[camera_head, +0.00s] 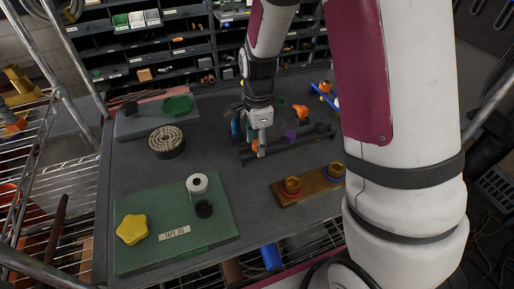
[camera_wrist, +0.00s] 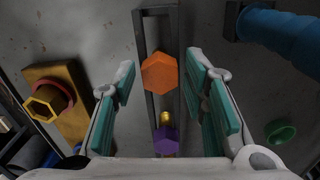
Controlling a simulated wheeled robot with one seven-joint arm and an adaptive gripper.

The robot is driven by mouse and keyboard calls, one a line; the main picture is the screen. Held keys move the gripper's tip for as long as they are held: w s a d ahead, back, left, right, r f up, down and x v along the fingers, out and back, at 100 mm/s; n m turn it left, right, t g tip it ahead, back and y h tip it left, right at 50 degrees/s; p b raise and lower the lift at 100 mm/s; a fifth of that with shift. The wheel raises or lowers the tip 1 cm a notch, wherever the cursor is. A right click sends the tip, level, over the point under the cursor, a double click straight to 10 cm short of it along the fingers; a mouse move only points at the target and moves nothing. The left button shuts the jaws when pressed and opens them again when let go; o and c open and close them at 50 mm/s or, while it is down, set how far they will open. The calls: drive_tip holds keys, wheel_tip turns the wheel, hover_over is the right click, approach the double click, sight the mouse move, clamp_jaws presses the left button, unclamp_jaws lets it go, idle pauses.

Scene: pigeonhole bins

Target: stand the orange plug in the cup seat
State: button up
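The orange plug (camera_wrist: 160,72) has a hexagonal top and sits in a dark narrow rack (camera_wrist: 141,30). In the head view the orange plug (camera_head: 255,146) is partly hidden by my gripper (camera_head: 261,143). My gripper is open above the rack, with one finger on each side of the plug and gaps showing in the wrist view. A brown block (camera_head: 312,186) stands at the right front. It bears a gold hexagonal cup (camera_head: 292,184) with a red ring and another gold cup (camera_head: 336,169) with a blue ring. The wrist view shows the red-ringed cup (camera_wrist: 46,102) at left.
A purple hexagonal plug (camera_wrist: 166,138) stands in the same rack. A blue cylinder (camera_wrist: 275,38) and a green round piece (camera_wrist: 281,131) lie to the right in the wrist view. A green board (camera_head: 155,213) carries a yellow star (camera_head: 132,229) and a tape roll (camera_head: 197,183). Bins line the back.

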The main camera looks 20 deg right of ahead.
clamp_jaws()
drive_tip(key=shift+r, duration=0.2)
drive_tip(key=shift+r+p, duration=2)
drive_tip(key=shift+r, duration=1.85)
